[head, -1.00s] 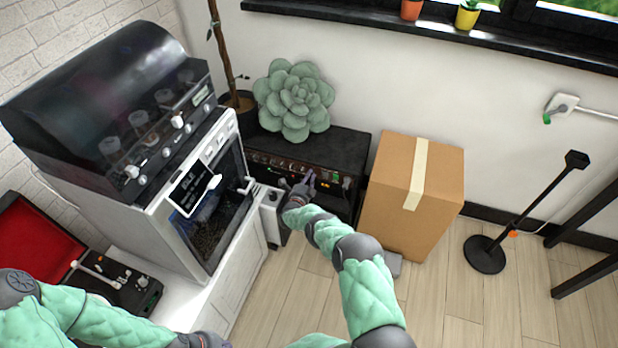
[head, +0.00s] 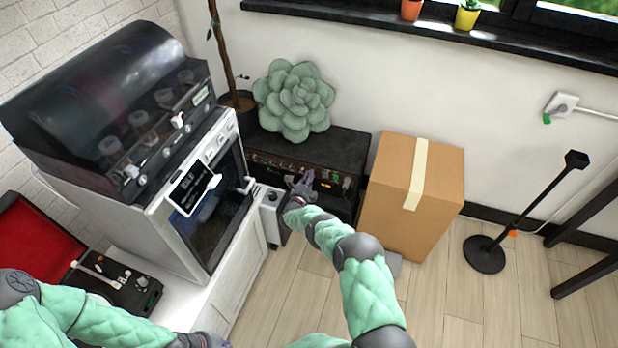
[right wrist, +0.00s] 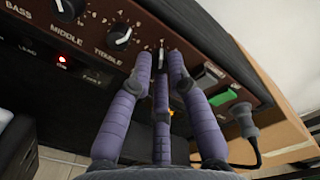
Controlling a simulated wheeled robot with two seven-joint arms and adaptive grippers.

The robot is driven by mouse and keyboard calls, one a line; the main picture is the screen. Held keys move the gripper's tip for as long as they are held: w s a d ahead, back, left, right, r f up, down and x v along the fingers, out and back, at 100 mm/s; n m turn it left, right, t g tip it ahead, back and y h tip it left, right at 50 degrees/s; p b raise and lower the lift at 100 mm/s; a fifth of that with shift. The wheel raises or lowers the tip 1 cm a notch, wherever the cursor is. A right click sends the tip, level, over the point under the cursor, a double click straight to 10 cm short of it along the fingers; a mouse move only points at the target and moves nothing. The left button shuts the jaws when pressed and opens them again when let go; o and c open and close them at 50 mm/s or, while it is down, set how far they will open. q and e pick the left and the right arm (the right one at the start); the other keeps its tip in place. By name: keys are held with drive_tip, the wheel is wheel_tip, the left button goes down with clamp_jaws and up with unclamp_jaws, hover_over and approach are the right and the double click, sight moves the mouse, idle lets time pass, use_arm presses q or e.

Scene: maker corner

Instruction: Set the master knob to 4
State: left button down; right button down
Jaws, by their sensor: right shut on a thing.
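The amplifier (head: 345,150) is a black box with a dark red-brown control panel, standing against the wall. In the right wrist view a black knob with a white pointer line (right wrist: 162,48) sits right of the treble knob (right wrist: 119,38), with scale numbers around it. Its label is hidden by my fingers. My right gripper (head: 304,180) reaches the panel from the front. In the right wrist view its purple fingers (right wrist: 161,62) are closed around that knob. The pointer is roughly upright in that view; its exact number is unclear. My left gripper (head: 207,341) shows only partly at the bottom edge.
A cardboard box (head: 440,180) stands close to the amplifier's right. A white oven cabinet (head: 225,240) is on the left. A green succulent cushion (head: 293,100) rests on top of the amplifier.

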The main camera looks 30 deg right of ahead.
drive_tip(key=shift+s+f, duration=0.15)
drive_tip(key=shift+f, duration=0.05)
drive_tip(key=c, duration=1.5)
unclamp_jaws()
drive_tip(key=shift+d+r, duration=0.1)
drive_tip(key=shift+o, duration=0.2)
drive_tip(key=v, duration=1.2)
